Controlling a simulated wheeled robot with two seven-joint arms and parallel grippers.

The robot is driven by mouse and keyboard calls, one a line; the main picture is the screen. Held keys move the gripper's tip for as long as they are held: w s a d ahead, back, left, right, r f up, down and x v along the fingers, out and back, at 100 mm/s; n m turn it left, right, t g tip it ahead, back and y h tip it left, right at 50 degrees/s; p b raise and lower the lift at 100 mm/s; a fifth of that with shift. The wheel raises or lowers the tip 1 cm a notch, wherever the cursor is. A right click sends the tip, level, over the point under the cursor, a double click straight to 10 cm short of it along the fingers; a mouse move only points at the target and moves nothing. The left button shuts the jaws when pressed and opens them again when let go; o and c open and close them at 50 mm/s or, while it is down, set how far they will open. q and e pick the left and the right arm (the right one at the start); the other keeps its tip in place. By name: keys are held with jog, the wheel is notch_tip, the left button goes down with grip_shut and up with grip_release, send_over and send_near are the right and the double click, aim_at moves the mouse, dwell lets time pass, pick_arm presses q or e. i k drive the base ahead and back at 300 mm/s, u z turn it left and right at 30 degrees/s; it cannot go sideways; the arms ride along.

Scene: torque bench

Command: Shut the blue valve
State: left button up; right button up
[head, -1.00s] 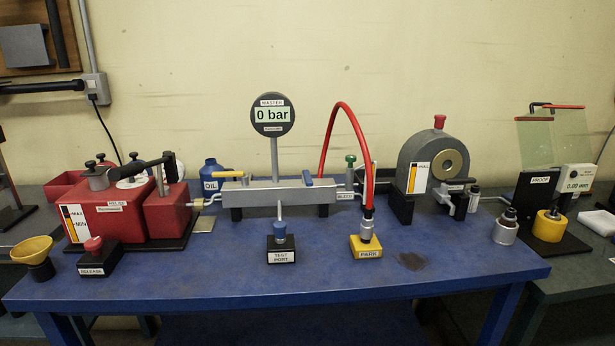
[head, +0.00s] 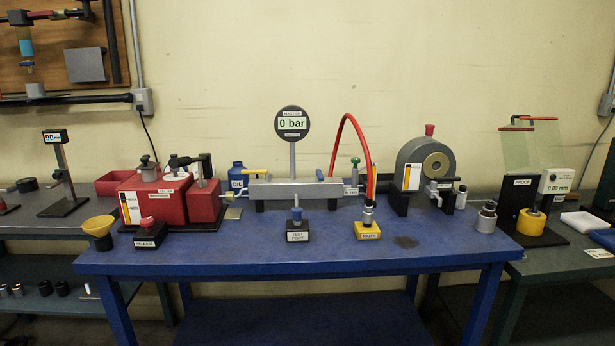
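The silver manifold block (head: 285,191) stands at the middle of the blue bench, with a gauge (head: 292,122) above it reading 0 bar. A small blue valve lever (head: 320,175) sits on top of the block towards its right end. It looks short from here and seems to point partly towards me, across the block. A yellow lever (head: 256,171) at the left end lies roughly along the block. Neither of my grippers shows in the head view.
A red pump unit (head: 150,204) stands left of the block. A red hose (head: 341,134) arches at its right, above the yellow PARK block (head: 367,231). The TEST PORT block (head: 298,232) stands in front. The bench top (head: 220,252) is clear along its front edge.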

aim_at(319, 177)
jog(key=u, duration=0.5)
jog(key=i, duration=0.95)
jog(key=u, duration=0.1)
